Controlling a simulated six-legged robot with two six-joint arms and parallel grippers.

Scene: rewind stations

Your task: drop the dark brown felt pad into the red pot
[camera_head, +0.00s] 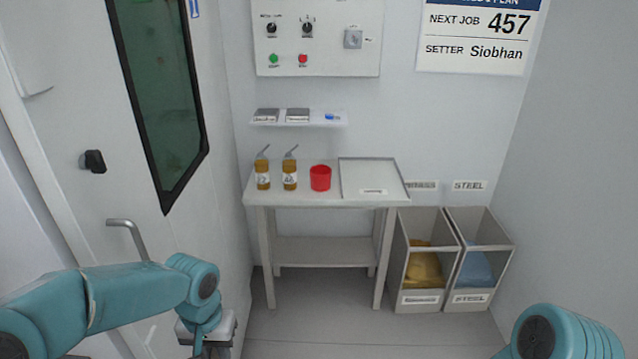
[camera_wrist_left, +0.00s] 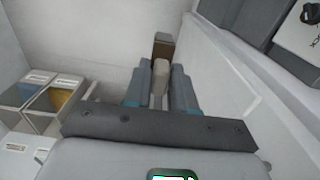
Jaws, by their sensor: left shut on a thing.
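The red pot (camera_head: 320,178) stands upright on the small white table, between the brown bottles and a shallow tray. My left gripper (camera_wrist_left: 160,78) shows in the left wrist view, its jaws shut on a dark brown piece, the felt pad (camera_wrist_left: 162,46), which sticks out past the fingertips. In the head view the left wrist is low at the left, well in front of the table and apart from the pot; the pad cannot be made out there. Only a link of my right arm shows at the lower right; its gripper is out of view.
Two brown bottles (camera_head: 276,175) stand left of the pot and a tray (camera_head: 372,178) lies to its right. A shelf (camera_head: 300,119) hangs above the table (camera_head: 320,199). Two bins (camera_head: 450,260) stand right of it. A door with a handle (camera_head: 128,236) is at the left.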

